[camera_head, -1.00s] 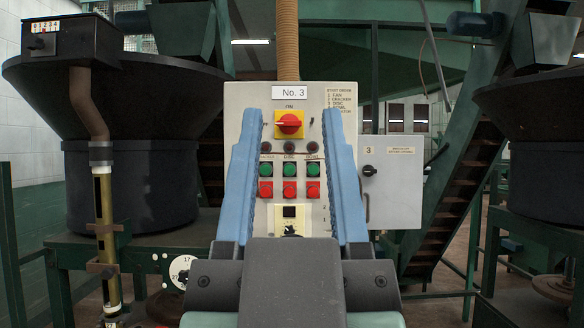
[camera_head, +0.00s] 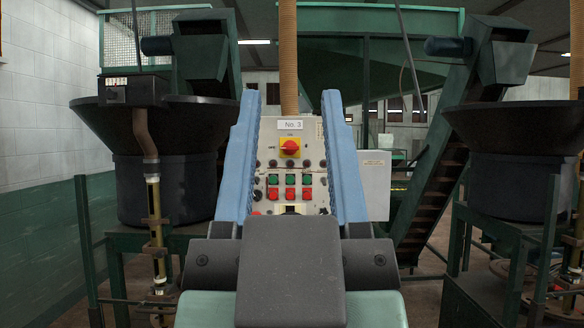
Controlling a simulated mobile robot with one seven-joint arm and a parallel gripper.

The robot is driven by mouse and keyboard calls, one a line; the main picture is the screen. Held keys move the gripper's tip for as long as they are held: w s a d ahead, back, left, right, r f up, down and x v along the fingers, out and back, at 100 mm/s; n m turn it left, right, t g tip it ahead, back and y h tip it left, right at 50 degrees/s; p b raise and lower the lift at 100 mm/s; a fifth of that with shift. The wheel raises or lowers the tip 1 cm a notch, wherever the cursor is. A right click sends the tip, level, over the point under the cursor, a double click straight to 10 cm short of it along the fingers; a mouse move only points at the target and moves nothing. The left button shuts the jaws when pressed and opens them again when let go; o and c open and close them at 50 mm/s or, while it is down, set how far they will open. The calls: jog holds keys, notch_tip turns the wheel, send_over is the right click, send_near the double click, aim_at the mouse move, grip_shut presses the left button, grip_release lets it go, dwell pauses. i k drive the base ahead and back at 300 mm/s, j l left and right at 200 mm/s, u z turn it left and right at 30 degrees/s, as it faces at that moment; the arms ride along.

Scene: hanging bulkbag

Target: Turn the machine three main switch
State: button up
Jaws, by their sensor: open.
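The machine three main switch (camera_head: 290,147) is a red rotary knob on a yellow square plate. It sits high on the cream control panel (camera_head: 270,134), under a "No. 3" label (camera_head: 290,125). My gripper (camera_head: 290,95) has two long blue fingers, spread open with nothing between them. In the view the fingers frame the panel on its left and right, and the switch shows between them. The fingers appear apart from the panel, which looks some distance ahead. The panel's lower part is hidden behind my gripper.
Green buttons (camera_head: 290,180) and red buttons (camera_head: 290,194) sit below the switch. A grey box (camera_head: 374,185) adjoins the panel on the right. Dark hoppers stand at left (camera_head: 165,180) and right (camera_head: 515,155) on green frames. A tan hose (camera_head: 289,60) rises above the panel.

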aim_at(290, 148)
jog(key=k, duration=0.15)
jog(key=i+l+u, duration=0.3)
jog(key=i+l, duration=0.35)
jog(key=i, duration=0.35)
jog(key=i+l+u, duration=0.3)
jog(key=i+l, duration=0.55)
jog(key=i, duration=0.05)
